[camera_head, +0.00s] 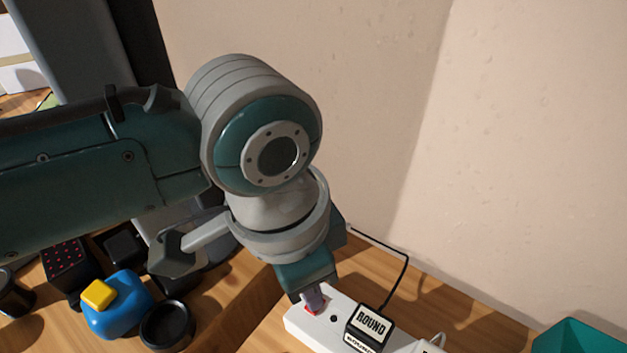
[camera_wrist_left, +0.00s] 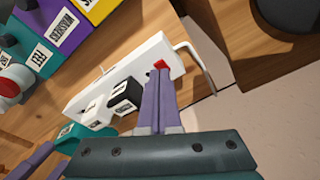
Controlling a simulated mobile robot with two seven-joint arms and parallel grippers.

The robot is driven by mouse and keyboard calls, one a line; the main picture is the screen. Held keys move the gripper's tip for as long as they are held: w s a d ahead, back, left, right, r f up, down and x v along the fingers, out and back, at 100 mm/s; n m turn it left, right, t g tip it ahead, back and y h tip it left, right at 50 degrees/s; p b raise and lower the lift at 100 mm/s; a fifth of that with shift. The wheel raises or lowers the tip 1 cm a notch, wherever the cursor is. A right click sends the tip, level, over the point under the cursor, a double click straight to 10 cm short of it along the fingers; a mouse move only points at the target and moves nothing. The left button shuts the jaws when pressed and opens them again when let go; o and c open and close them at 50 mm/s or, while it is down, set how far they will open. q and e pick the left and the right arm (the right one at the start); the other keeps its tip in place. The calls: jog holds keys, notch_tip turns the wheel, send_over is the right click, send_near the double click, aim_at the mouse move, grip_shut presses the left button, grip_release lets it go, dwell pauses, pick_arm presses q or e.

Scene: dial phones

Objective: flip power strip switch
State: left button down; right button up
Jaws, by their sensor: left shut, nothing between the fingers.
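The white power strip (camera_head: 295,323) lies on the wooden desk, and it also shows in the left wrist view (camera_wrist_left: 150,53). Its red switch (camera_head: 312,308) is at one end and appears in the wrist view just past my fingertips (camera_wrist_left: 161,64). My left gripper (camera_head: 314,300) points down at the switch, with its fingers closed together and empty. The fingertips (camera_wrist_left: 161,76) are at or very near the switch; I cannot tell whether they touch it. The fingers partly cover the switch, and its tilt is unclear.
A black plug labelled ROUND (camera_head: 372,323) sits in the strip near the switch, with a cable rising behind. A blue object with a yellow top (camera_head: 118,305) and black items stand left. A teal box (camera_head: 580,338) is at right. Walls close off the back.

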pick_arm(q)
jog(key=shift+f+b, duration=0.6)
jog(key=shift+f, duration=0.25)
pick_arm(e)
jog(key=shift+f, duration=0.6)
jog(key=shift+r, duration=0.1)
pick_arm(q)
notch_tip(320, 180, up, 7)
jog(key=p, duration=0.8)
pick_arm(e)
notch_tip(320, 180, up, 8)
jog(key=shift+f, duration=0.2)
